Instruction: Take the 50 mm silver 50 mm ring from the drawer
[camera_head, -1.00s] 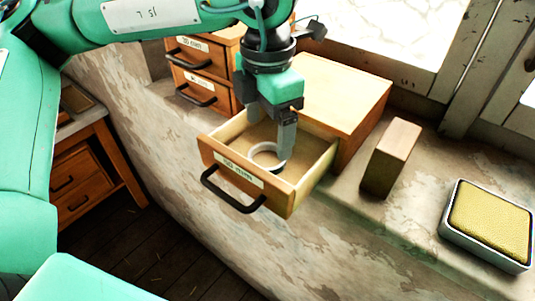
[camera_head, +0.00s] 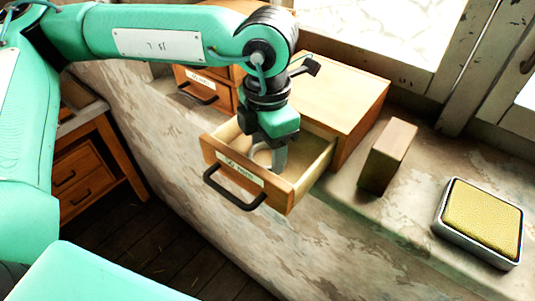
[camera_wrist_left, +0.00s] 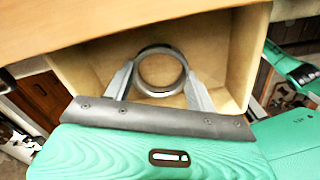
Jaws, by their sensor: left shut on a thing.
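The silver ring is in the open wooden drawer (camera_head: 283,190), which has a black handle and a white label on its front. In the left wrist view the ring (camera_wrist_left: 160,93) lies between the two grey fingers of my left gripper (camera_wrist_left: 160,80), over the drawer's pale floor. My left gripper (camera_head: 270,160) reaches down into the drawer in the head view and is shut on the ring. There the ring (camera_head: 259,152) is partly hidden by the gripper. My right gripper is not in view.
The drawer's wooden cabinet (camera_head: 340,92) stands behind it on the stone ledge. Other drawers (camera_head: 200,88) are at the left. A wooden block (camera_head: 388,157) and a metal box with a yellow top (camera_head: 482,218) stand to the right. The drawer walls surround the gripper closely.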

